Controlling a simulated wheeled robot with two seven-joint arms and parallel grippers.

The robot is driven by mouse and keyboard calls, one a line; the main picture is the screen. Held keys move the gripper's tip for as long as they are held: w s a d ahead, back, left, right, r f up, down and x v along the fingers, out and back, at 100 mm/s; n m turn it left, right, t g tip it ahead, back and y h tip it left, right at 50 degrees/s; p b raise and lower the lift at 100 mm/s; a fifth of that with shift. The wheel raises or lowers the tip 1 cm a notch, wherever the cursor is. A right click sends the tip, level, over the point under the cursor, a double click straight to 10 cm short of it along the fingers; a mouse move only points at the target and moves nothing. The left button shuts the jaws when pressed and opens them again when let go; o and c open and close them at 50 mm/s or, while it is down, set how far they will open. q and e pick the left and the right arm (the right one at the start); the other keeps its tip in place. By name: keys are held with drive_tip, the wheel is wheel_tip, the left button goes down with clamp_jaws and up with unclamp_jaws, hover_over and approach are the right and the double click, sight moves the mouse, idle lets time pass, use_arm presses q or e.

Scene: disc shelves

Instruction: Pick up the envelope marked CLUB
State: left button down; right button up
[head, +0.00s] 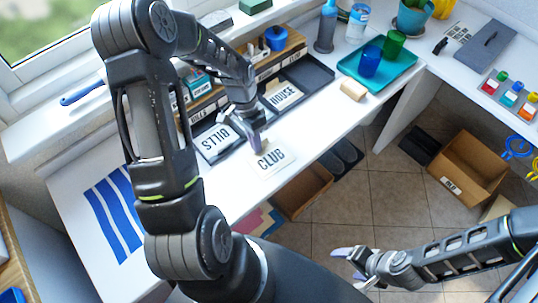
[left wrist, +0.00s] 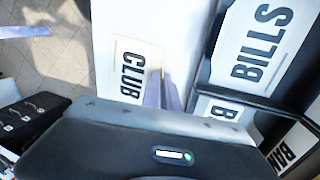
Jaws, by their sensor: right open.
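The envelope marked CLUB (head: 272,167) lies on the white table near its front edge, a pale cream rectangle with dark letters. In the left wrist view the CLUB envelope (left wrist: 125,88) is beside my fingers, with bare white table around it. My left gripper (head: 256,146) points down at the envelope's far edge. In the left wrist view the two pale purple fingers of the left gripper (left wrist: 163,90) are close together at that edge; whether they pinch it is not clear. My right gripper (head: 346,264) is open and empty over the floor at the lower right.
A labelled wooden rack (head: 265,70) stands behind these. A teal tray (head: 400,76) with cups and a small tan block (head: 353,90) are to the right. Blue stripes (head: 113,213) mark the left table.

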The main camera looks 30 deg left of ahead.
idle(0.4)
use_arm(q)
drive_tip(key=d+b+v, duration=0.1)
drive_tip(key=d+v, duration=0.1)
drive_tip(key=v, duration=0.7)
drive_tip(key=shift+s+r, duration=0.4)
drive_tip(key=shift+r, duration=0.3)
